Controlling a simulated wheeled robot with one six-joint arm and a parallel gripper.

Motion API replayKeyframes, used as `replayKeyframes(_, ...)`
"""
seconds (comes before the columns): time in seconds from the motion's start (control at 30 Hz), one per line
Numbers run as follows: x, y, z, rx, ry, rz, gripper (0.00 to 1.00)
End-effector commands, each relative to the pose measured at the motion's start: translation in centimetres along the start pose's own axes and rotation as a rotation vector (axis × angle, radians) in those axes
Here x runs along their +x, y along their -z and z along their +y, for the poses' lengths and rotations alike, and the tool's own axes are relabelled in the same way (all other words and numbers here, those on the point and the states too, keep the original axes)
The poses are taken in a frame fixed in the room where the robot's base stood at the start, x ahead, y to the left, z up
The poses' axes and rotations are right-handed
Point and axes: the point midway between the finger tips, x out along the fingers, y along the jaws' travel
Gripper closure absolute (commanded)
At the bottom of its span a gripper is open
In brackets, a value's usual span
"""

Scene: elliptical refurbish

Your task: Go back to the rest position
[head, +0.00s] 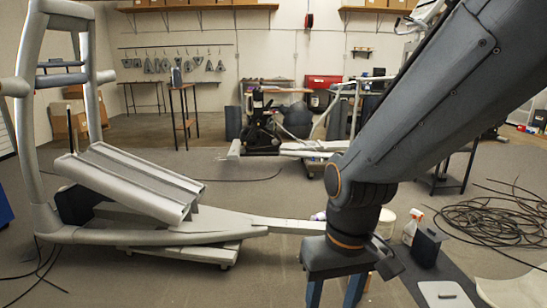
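My gripper (334,292) hangs at the end of my dark grey arm, right of centre at the bottom of the head view. Its two blue fingers point down and stand apart, with floor showing between them. I see nothing held, but the fingertips are cut off by the lower picture edge. The grey elliptical frame (150,233) stands on the floor to the left, with two long pedal rails (130,180) sloping across it. Its rear beam runs right, towards my gripper, and passes behind it.
A dark mat (440,270) at the lower right holds a spray bottle (412,226), a dark box (429,246) and a white tub (386,222). Coiled black cables (490,220) lie farther right. A small tall table (183,115) stands behind. Open floor lies mid-room.

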Motion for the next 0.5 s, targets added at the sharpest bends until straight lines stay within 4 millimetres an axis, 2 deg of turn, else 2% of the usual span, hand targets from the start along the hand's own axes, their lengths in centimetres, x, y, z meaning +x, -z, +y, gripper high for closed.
replayKeyframes(0.03,-1.8,-0.4,0.6,0.021,-0.005,-0.003,0.51)
replayKeyframes(0.5,-10.0,-3.0,6.2,0.18,-0.037,-0.023,0.51)
